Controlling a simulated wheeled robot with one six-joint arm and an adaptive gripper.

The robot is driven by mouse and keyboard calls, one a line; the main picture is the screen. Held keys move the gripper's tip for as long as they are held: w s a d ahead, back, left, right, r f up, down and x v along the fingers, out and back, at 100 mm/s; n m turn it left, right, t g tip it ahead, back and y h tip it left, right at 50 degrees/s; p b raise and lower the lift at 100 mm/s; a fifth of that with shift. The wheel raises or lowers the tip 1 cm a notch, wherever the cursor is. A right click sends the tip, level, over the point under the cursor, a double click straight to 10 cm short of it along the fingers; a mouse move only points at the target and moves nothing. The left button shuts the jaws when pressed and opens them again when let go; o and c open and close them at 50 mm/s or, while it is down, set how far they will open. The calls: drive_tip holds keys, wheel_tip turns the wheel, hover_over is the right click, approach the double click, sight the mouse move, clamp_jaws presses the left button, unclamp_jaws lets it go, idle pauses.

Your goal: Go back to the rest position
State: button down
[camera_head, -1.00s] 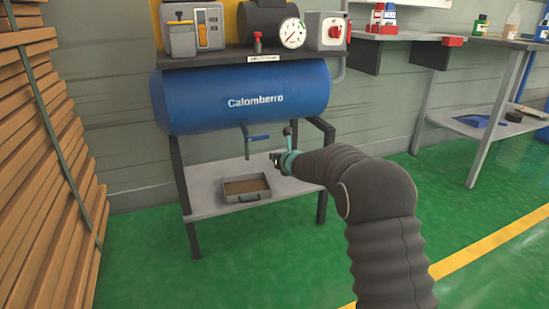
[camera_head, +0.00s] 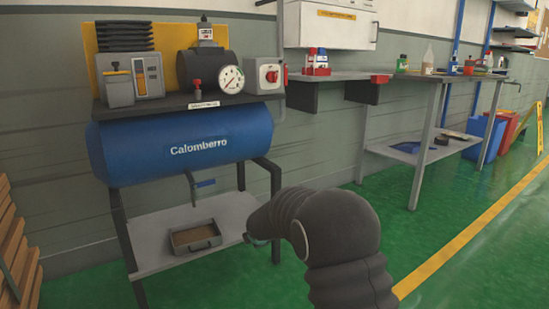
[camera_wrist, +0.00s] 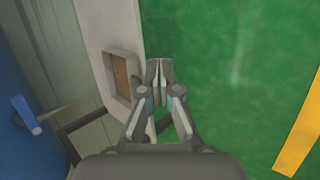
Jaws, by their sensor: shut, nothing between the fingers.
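My gripper (camera_wrist: 160,72) is shut and empty in the wrist view, its fingertips together over the green floor. It is beside the grey lower shelf of the compressor stand (camera_head: 160,258). In the head view my dark sleeved arm bends at the lower middle, and the gripper is mostly hidden behind it, near the shelf's right end. The blue compressor tank (camera_head: 185,148) marked Calomberro sits above that shelf. It also shows at the left edge of the wrist view (camera_wrist: 25,90).
A shallow grey tray (camera_head: 196,246) with brown contents sits on the lower shelf. Wooden slats (camera_head: 15,250) stand at the far left. A workbench (camera_head: 432,80) with bottles stands at the right. Green floor (camera_head: 470,240) with a yellow line is clear at the lower right.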

drive_tip(key=s+d+r+m+g+h+p, duration=0.15)
drive_tip(key=s+d+r+m, duration=0.3)
drive_tip(key=s, duration=0.45)
drive_tip(key=s+d+r+m+g+p, duration=0.1)
drive_tip(key=s+d+r+m+g, duration=0.15)
drive_tip(key=s+d+m, duration=0.45)
drive_tip(key=s+d+r+m+g+h+p, duration=0.1)
drive_tip(key=s+d+r+m, duration=0.35)
drive_tip(key=s, duration=0.55)
drive_tip(key=s+d+r+m+t+p, duration=0.1)
drive_tip(key=s+d+r+m+p, duration=0.2)
drive_tip(key=s+r, duration=0.3)
drive_tip(key=s+d+r+m+t+y+p, duration=0.1)
drive_tip(key=s+d+r+m+p, duration=0.2)
drive_tip(key=s+r, duration=0.4)
drive_tip(key=s, duration=0.7)
drive_tip(key=shift+s+r+m, duration=0.25)
drive_tip(key=shift+s+m, duration=0.15)
